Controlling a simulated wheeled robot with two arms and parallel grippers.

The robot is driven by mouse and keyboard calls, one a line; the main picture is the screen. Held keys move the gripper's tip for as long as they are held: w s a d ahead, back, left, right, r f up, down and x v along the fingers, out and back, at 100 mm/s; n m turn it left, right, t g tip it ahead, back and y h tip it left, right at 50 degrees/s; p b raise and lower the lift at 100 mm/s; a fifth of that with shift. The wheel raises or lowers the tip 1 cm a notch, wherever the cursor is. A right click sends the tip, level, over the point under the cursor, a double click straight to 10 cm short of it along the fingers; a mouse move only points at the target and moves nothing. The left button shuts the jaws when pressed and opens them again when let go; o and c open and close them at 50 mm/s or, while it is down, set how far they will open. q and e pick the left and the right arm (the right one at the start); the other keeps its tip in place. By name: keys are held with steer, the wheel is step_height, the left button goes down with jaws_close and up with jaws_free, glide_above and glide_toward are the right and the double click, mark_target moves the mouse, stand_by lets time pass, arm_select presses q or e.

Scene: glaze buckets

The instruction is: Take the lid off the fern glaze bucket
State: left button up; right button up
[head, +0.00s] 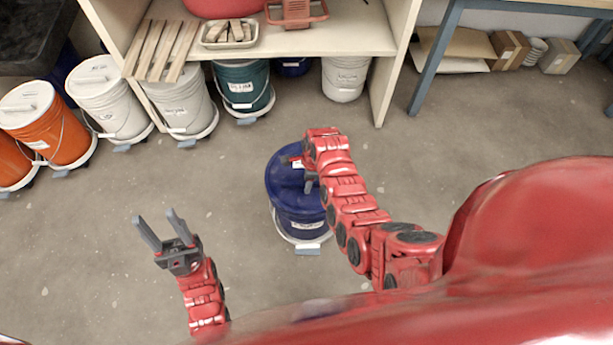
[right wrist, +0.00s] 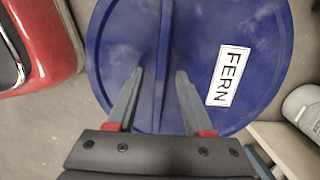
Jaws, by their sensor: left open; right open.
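The fern glaze bucket (head: 297,218) is dark blue and stands on a white wheeled base in the middle of the floor. Its round blue lid (head: 284,178) is on it, and the lid shows large in the right wrist view (right wrist: 120,55) with a white FERN label (right wrist: 229,76). A raised handle ridge (right wrist: 161,45) runs across the lid. My right gripper (right wrist: 159,72) is open over the lid, one finger on each side of the ridge. Whether the fingers touch it I cannot tell. My left gripper (head: 154,215) is open and empty, left of the bucket.
Orange (head: 50,130), white (head: 108,100) and teal (head: 243,86) buckets stand along the back left. A shelf unit (head: 320,38) holds wood strips and a tray. A blue-legged table (head: 432,58) is at back right. Floor around the fern bucket is clear.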

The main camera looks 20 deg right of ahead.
steer(key=shift+f, duration=0.2)
steer(key=shift+c, duration=0.2)
jaws_close()
stand_by(1.2)
